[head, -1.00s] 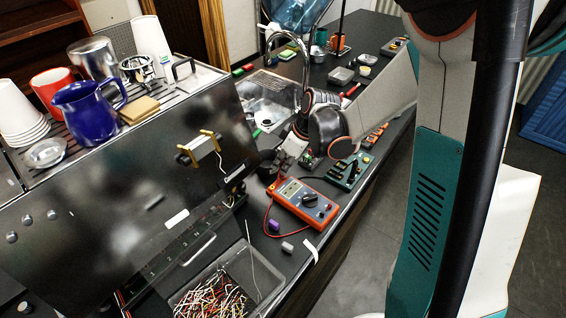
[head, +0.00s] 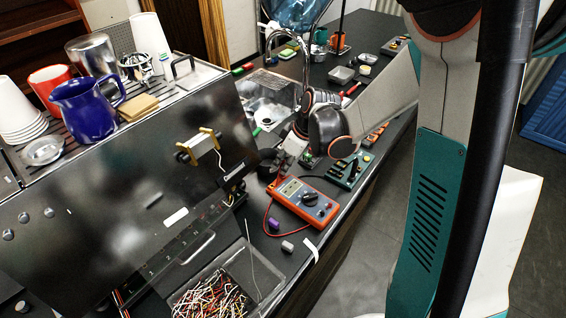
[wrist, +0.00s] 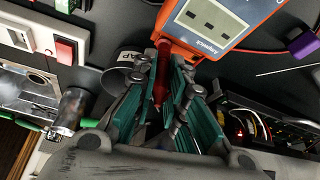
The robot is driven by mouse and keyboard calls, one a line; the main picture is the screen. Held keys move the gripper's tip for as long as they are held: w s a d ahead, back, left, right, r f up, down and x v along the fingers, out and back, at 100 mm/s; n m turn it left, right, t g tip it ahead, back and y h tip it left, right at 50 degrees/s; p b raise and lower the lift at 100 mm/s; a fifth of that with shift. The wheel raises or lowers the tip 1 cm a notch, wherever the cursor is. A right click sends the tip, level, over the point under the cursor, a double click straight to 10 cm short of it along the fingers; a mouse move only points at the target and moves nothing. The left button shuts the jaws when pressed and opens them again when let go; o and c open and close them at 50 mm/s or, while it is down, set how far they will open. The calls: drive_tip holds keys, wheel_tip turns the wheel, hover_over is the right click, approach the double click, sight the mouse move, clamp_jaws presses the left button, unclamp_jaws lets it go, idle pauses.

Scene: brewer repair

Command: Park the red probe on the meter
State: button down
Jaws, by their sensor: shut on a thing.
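The orange meter (head: 303,199) lies on the dark counter, with a grey screen and a round dial. Its screen end also shows at the top of the wrist view (wrist: 215,22). My gripper (wrist: 166,62) is shut on the red probe (wrist: 160,85), which lies between the teal-padded fingers. The probe's far end points at the meter's edge and overlaps it in the wrist view; I cannot tell if they touch. In the head view my gripper (head: 274,170) is low beside the meter's far end, and the probe is mostly hidden there.
A purple piece (head: 274,223) and a grey piece (head: 287,246) lie near the meter. A red lead loops beside it. A bin of coloured wires (head: 215,295) stands in front. A green circuit board (head: 348,172) lies beyond the meter. The steel brewer (head: 110,215) stands at left.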

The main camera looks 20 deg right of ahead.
idle(0.3)
drive_tip(key=c, duration=1.5)
unclamp_jaws()
drive_tip(key=shift+c, duration=0.2)
drive_tip(key=shift+r, duration=0.1)
drive_tip(key=v, duration=1.1)
drive_tip(key=shift+s+d+r, duration=0.15)
drive_tip(key=shift+s+r, duration=0.05)
drive_tip(key=shift+r, duration=0.1)
